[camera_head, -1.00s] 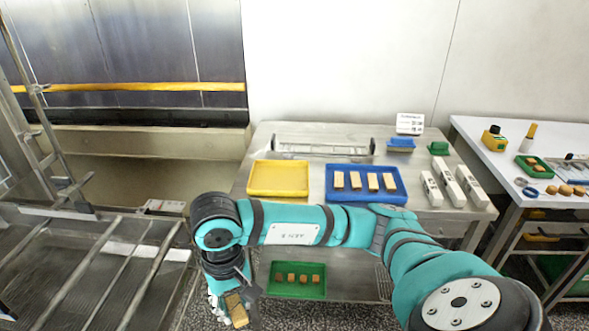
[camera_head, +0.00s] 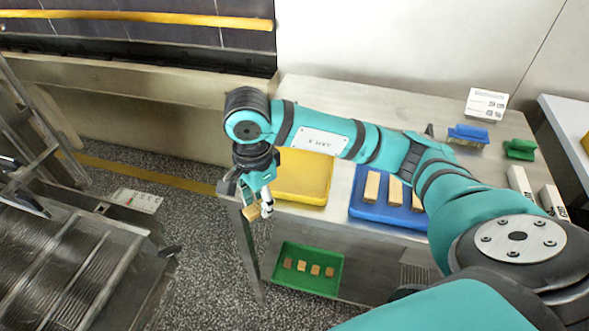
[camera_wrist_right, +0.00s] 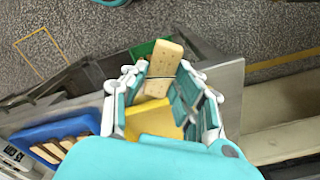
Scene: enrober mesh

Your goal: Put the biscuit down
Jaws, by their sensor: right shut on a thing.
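My right gripper (camera_head: 262,209) is shut on a tan, oblong biscuit (camera_head: 251,212). In the head view it is at the left front corner of the steel table, beside the yellow tray (camera_head: 306,200). In the right wrist view the biscuit (camera_wrist_right: 164,60) sticks out beyond the fingertips (camera_wrist_right: 158,85), with small holes on its face. The yellow tray also shows in the right wrist view (camera_wrist_right: 150,122), partly hidden behind the fingers. The visible part of the yellow tray is empty. My left gripper is in neither view.
A blue tray (camera_head: 372,211) with several biscuits stands right of the yellow tray, partly behind my arm. A green tray (camera_head: 325,288) with small brown pieces is on the lower shelf. Blue and green brushes and a sign stand at the back right. The mesh conveyor (camera_head: 60,262) is at left.

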